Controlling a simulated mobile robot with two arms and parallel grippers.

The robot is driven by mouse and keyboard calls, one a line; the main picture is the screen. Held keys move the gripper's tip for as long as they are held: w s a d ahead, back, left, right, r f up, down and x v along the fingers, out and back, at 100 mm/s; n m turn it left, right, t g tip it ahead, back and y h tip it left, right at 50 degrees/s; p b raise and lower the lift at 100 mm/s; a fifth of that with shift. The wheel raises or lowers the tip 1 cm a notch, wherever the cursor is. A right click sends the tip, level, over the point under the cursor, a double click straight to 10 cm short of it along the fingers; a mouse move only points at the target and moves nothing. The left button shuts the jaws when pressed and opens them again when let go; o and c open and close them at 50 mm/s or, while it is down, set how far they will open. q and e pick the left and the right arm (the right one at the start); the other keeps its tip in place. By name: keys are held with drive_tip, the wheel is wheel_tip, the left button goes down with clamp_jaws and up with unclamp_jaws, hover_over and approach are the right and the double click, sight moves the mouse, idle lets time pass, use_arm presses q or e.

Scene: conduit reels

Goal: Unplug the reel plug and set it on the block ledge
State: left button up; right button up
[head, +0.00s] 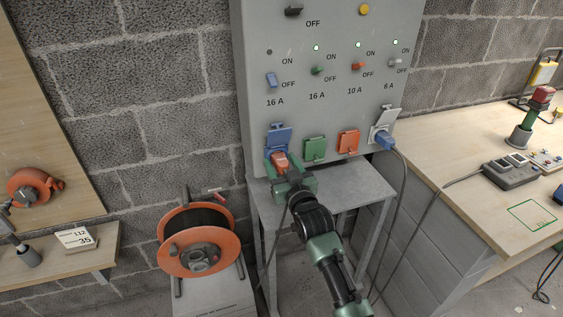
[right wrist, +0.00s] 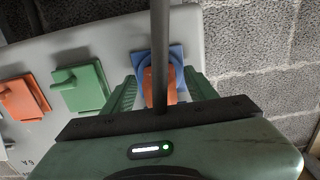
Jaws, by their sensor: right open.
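The orange reel plug (head: 281,161) sits in the blue socket (head: 279,135) at the left of the panel's socket row. In the right wrist view the plug (right wrist: 151,92) is between my fingers, in front of the blue socket (right wrist: 176,62), partly hidden by a dark cable. My right gripper (head: 280,170) is open, one finger on each side of the plug, with a gap visible. The orange cable reel (head: 198,241) stands at lower left. I cannot tell which surface is the block ledge; a grey stand (head: 355,188) is under the panel. My left gripper is not in view.
Green (head: 315,149) and orange (head: 348,141) covered sockets are right of the plug. A blue plug (head: 384,140) with a hanging cable is at far right. The wooden workbench (head: 440,140) on the right holds a grey device (head: 511,171). A wooden shelf (head: 95,255) is left.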

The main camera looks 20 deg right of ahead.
sight(285, 170)
idle(0.4)
drive_tip(key=shift+c, duration=0.4)
clamp_jaws()
drive_tip(key=shift+s+p, duration=0.3)
drive_tip(key=shift+p, duration=0.25)
drive_tip(key=shift+s+r, duration=0.1)
drive_tip(key=shift+s, duration=0.35)
drive_tip(key=shift+s+d+p, duration=0.15)
drive_tip(key=shift+s+p, duration=1.75)
drive_tip(key=shift+s, duration=0.35)
